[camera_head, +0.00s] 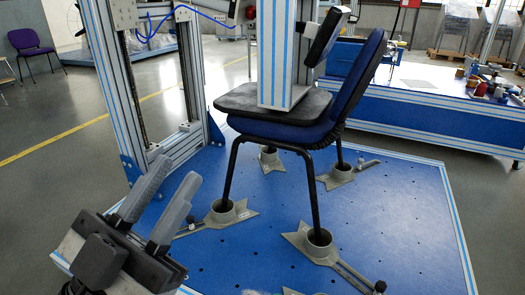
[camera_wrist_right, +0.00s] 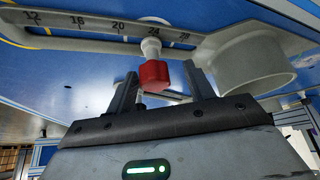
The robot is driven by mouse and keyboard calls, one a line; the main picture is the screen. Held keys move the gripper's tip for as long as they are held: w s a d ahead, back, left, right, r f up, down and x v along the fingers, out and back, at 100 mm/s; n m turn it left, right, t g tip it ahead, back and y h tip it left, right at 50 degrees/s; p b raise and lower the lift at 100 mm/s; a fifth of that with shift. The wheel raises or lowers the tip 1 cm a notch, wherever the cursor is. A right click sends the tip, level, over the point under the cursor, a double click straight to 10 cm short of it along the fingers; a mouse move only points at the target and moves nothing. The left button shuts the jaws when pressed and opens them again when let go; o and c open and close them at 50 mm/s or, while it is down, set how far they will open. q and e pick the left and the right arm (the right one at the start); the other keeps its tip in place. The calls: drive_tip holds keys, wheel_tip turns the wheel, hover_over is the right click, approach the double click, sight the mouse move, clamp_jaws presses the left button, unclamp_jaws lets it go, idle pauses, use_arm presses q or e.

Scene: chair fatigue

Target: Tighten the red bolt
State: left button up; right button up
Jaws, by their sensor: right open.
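The red bolt (camera_wrist_right: 155,73) shows in the right wrist view as a red head on a pale shaft at the slotted bracket (camera_wrist_right: 95,38), near the 24 mark of its scale. My right gripper (camera_wrist_right: 163,75) is open, with one finger on each side of the red head in the picture. No contact with the bolt is clear. In the head view I cannot make out the red bolt or the right gripper. My left gripper (camera_head: 180,172) is at the lower left, its fingers apart and empty, in front of the blue platform.
A chair (camera_head: 285,130) stands on the blue platform (camera_head: 400,225), its legs in grey cup brackets (camera_head: 318,245). A press column (camera_head: 276,55) stands on its seat. A metal frame (camera_head: 150,80) rises at the left. In the wrist view a round cup (camera_wrist_right: 252,58) is close to the right finger.

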drive_tip(key=shift+d+f+n+y+b, duration=0.15)
drive_tip(key=shift+n+y+b, duration=0.45)
drive_tip(key=shift+n+b, duration=0.7)
drive_tip(key=shift+s+b, duration=0.1)
drive_tip(key=shift+b, duration=0.25)
